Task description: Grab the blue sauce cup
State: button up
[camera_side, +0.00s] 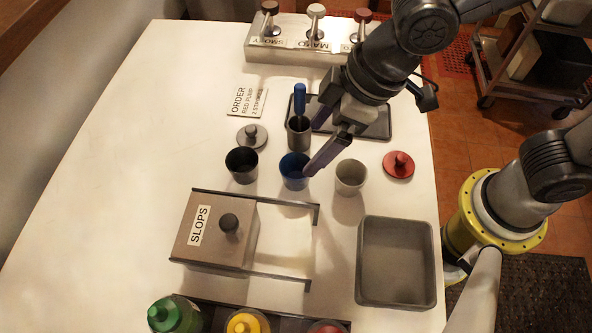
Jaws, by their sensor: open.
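The blue sauce cup (291,180) stands upright on the white table, between a black cup and a pale grey cup. My gripper (313,150) points down at the cup from the upper right. Its jaws are open. One finger reaches to the right side of the blue cup's rim; I cannot tell whether it touches. The other finger is higher, near a metal container.
A black cup (242,166) and a pale grey cup (350,178) flank it closely. Behind stands a metal container (299,138) with a blue-handled tool (299,98). A SLOPS box (205,225) and a grey tray (433,262) are in front. The table's left side is clear.

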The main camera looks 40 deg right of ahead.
aim_at(296, 166)
jog(key=shift+a+x, duration=0.15)
jog(key=shift+x, duration=1.85)
jog(key=shift+a+x, duration=0.15)
jog(key=shift+x, duration=1.8)
jog(key=shift+s, duration=0.1)
jog(key=c, duration=1.5)
jog(key=shift+o, duration=0.2)
jog(key=shift+r, duration=0.15)
